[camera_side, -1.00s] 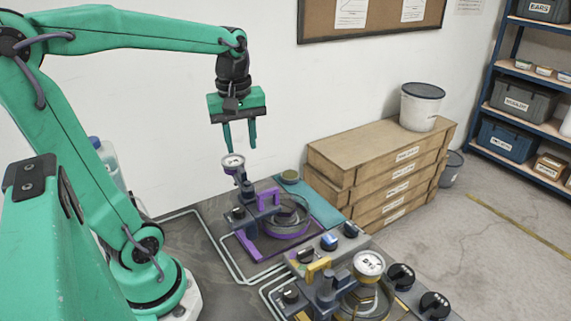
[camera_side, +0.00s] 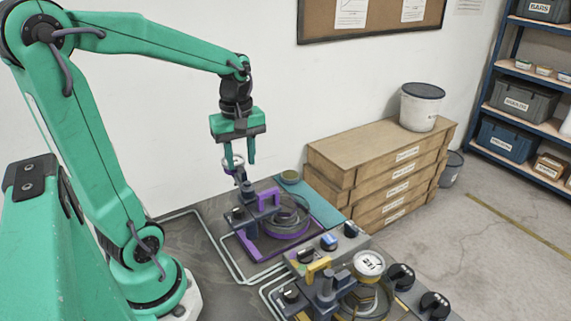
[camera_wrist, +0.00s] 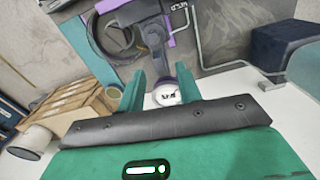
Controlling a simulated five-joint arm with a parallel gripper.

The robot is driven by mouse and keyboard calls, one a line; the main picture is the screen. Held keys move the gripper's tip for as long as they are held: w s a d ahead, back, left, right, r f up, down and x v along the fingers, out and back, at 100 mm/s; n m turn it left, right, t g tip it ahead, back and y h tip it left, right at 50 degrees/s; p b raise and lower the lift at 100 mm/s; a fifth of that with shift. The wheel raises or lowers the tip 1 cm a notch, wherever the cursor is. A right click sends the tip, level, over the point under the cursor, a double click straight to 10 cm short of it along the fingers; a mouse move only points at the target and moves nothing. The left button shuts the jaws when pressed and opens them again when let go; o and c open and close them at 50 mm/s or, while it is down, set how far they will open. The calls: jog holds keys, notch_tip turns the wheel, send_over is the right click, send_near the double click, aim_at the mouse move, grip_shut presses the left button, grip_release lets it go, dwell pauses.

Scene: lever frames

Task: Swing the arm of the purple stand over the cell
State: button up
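The purple stand (camera_side: 246,208) stands on the grey bench, with a purple handle-like piece (camera_side: 268,200) at its middle. A round white-faced gauge (camera_side: 229,163) tops its dark post. The gauge also shows in the wrist view (camera_wrist: 167,94). Beside the post, to the right, is a round cell (camera_side: 287,218) with a purple band. My gripper (camera_side: 240,167) is open and points down at the gauge. In the wrist view the gauge appears between my fingers (camera_wrist: 160,90), nearer the right one. Whether a finger touches it I cannot tell. One finger partly hides the gauge in the side view.
A similar yellow stand (camera_side: 320,270) with its own gauge (camera_side: 368,264) and dark knobs stands in front, to the right. A control box with knobs (camera_side: 328,243) lies between. Stacked wooden drawers (camera_side: 380,170) with a white bucket (camera_side: 421,108) stand behind right.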

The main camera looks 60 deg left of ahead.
aim_at(240, 175)
jog(key=shift+f, duration=1.4)
grip_shut()
